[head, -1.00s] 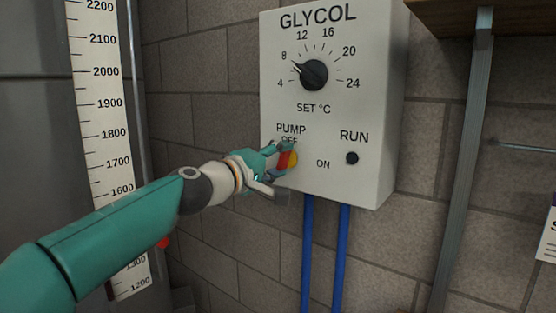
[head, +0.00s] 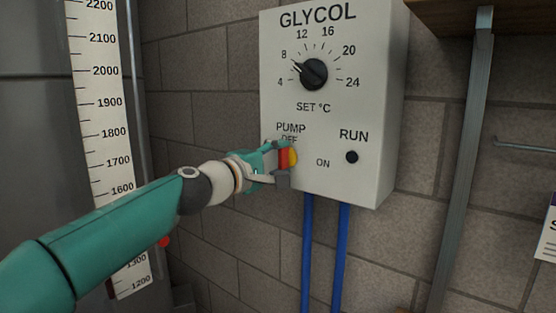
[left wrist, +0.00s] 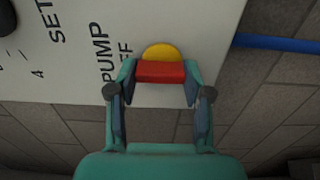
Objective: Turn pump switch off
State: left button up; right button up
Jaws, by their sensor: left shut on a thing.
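The pump switch (head: 292,157) is on the lower left of the white GLYCOL box, with a yellow round base and a red handle (head: 284,158). OFF is lettered above it and ON to its right. The handle looks upright, in line with OFF. My left gripper (head: 279,164) is shut on the handle, one finger above and one below. In the left wrist view the red handle (left wrist: 160,72) lies between both fingertips, with the yellow base (left wrist: 160,51) behind. The fingers partly cover the OFF lettering. My right gripper is not in view.
The dark SET °C knob (head: 313,75) is above the switch, pointing near 8. The RUN lamp (head: 352,157) is dark. Blue pipes (head: 307,250) run down below the box. A grey post (head: 462,165) and a scale strip (head: 104,110) stand at either side.

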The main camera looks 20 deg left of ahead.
pick_arm(q)
jog(key=o, duration=1.2)
jog(key=shift+a+f, duration=0.2)
jog(key=shift+a, duration=0.05)
jog(key=shift+c, duration=0.2)
jog(key=shift+d, duration=0.1)
jog(key=shift+r, duration=0.1)
jog(key=v, duration=1.2)
jog(key=shift+w, duration=0.1)
